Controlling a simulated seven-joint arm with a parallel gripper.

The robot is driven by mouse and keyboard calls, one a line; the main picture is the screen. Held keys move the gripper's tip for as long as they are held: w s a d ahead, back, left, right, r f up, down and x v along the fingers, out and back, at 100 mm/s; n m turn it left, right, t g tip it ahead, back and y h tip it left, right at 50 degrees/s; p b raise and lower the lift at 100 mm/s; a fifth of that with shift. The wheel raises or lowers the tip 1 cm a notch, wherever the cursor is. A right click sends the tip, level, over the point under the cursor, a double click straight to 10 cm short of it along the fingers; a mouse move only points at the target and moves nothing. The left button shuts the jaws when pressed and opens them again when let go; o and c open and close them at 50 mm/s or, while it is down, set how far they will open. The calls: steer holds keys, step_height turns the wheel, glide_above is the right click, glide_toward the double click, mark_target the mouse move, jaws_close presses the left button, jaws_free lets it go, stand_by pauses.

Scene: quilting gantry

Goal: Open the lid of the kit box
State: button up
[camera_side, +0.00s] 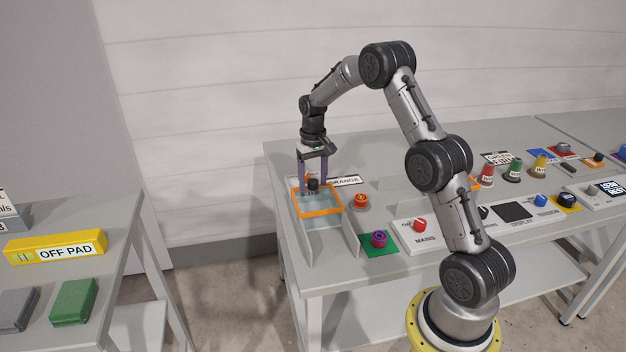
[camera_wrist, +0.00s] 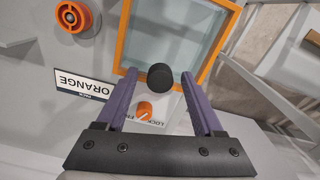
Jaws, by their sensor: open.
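The kit box's lid is a clear pane in an orange frame (camera_side: 320,212), lying flat and shut in the side view; the frame (camera_wrist: 211,70) also fills the top of the wrist view. A black round knob (camera_wrist: 161,77) stands at the lid's near edge. My gripper (camera_side: 313,187) is open and points down over that edge. In the wrist view its purple fingers (camera_wrist: 159,78) lie on either side of the knob, with gaps on both sides. An orange dial (camera_wrist: 145,109) marked LOCK sits between the fingers below the knob; its setting is too small to tell.
A purple knob on a green plate (camera_side: 379,253) and the MAINS switch panel (camera_side: 427,236) are to the right.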

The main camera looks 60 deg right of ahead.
jaws_close()
steer(key=shift+r, duration=0.1)
stand_by(1.2)
